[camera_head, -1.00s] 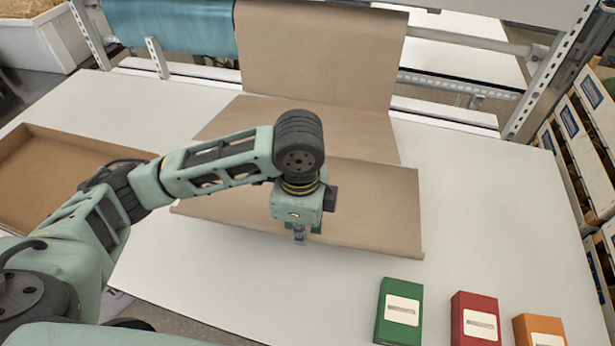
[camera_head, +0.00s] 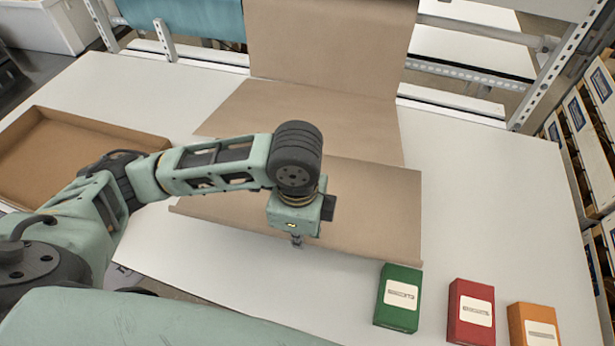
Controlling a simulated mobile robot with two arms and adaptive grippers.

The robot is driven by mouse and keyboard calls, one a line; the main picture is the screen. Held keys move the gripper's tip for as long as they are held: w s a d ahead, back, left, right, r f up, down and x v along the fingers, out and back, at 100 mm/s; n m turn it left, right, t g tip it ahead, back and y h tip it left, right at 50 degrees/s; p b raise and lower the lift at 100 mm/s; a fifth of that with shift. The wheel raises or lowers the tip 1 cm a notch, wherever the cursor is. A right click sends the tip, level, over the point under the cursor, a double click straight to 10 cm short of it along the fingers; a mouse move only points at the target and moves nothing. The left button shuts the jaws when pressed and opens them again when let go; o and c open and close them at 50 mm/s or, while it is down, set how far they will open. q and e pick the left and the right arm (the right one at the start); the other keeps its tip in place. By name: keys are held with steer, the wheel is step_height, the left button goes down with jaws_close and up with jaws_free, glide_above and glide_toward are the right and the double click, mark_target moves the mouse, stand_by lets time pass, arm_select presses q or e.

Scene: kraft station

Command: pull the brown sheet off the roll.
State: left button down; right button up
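The brown sheet (camera_head: 375,200) hangs down from the roll at the back and lies over the white table, with a crease across it and its free edge toward the front. My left gripper (camera_head: 297,243) is at the middle of that front edge, pointing down. My own wrist hides most of the fingers and the spot where they meet the sheet, so I cannot tell whether they are shut on it. My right gripper is not in view.
An open cardboard tray (camera_head: 98,130) lies at the left. A green box (camera_head: 398,298), a red box (camera_head: 471,312) and an orange box (camera_head: 535,326) stand along the front right, the green one close to the sheet's front right corner. The table (camera_head: 480,190) right of the sheet is clear.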

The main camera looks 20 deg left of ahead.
arm_select(q)
steer(key=shift+s, duration=0.25)
stand_by(0.3)
steer(key=shift+s+d+r, duration=0.1)
steer(key=shift+s+r, duration=0.05)
steer(key=shift+s, duration=1.1)
steer(key=shift+s+d+r, duration=0.1)
steer(key=shift+s, duration=1.15)
steer(key=shift+s+r, duration=0.35)
steer(key=shift+r, duration=0.5)
steer(key=shift+s+r, duration=0.3)
steer(key=shift+r, duration=0.5)
steer(key=shift+s+r, duration=0.35)
steer(key=shift+r, duration=0.5)
